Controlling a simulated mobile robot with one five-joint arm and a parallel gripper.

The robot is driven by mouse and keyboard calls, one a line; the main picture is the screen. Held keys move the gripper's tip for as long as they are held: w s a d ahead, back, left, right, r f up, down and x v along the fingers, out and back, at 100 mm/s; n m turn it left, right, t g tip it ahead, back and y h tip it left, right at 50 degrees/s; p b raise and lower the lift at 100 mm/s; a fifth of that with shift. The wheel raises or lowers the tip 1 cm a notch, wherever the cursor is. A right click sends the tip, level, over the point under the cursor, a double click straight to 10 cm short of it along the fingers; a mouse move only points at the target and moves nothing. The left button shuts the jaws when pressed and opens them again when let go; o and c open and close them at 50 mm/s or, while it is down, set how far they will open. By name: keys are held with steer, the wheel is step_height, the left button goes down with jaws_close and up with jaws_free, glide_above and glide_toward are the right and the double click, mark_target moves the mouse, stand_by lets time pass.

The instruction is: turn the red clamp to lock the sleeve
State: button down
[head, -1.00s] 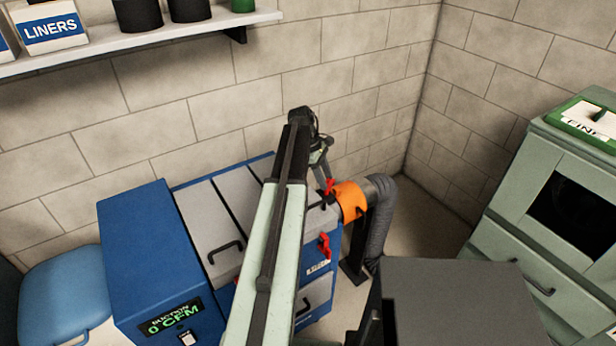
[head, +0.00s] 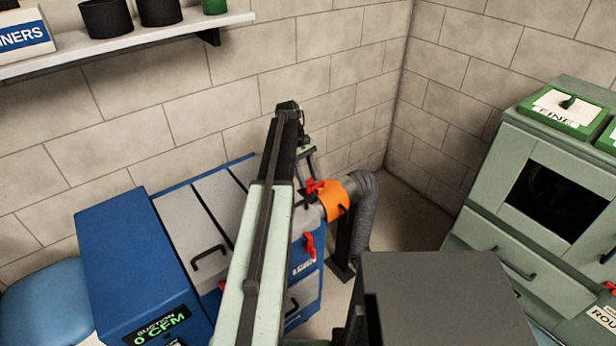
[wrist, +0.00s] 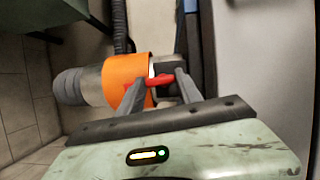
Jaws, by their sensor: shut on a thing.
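The red clamp (head: 315,187) sits at the orange sleeve (head: 334,202), where the grey duct meets the blue machine. In the wrist view the red clamp (wrist: 160,80) lies between the two fingers of my gripper (wrist: 160,88), and the orange sleeve (wrist: 125,80) is just beyond them. My gripper is shut on the clamp. In the head view my gripper (head: 311,168) reaches down onto the clamp from above, and my arm hides part of the machine. The corrugated grey hose (head: 362,215) bends down from the sleeve's right side.
The blue machine (head: 130,255) reads 0 CFM. A second red handle (head: 309,246) is on its side. A grey box-shaped surface (head: 440,290) is at front right. A green cabinet (head: 530,220) stands at right. A shelf (head: 130,45) runs along the back wall.

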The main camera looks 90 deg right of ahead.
steer(key=shift+d, duration=0.1)
steer(key=c, duration=0.8)
jaws_free()
steer(key=shift+r, duration=0.15)
steer(key=shift+w, duration=0.1)
steer(key=p+v, duration=0.7)
steer(key=shift+r, duration=0.3)
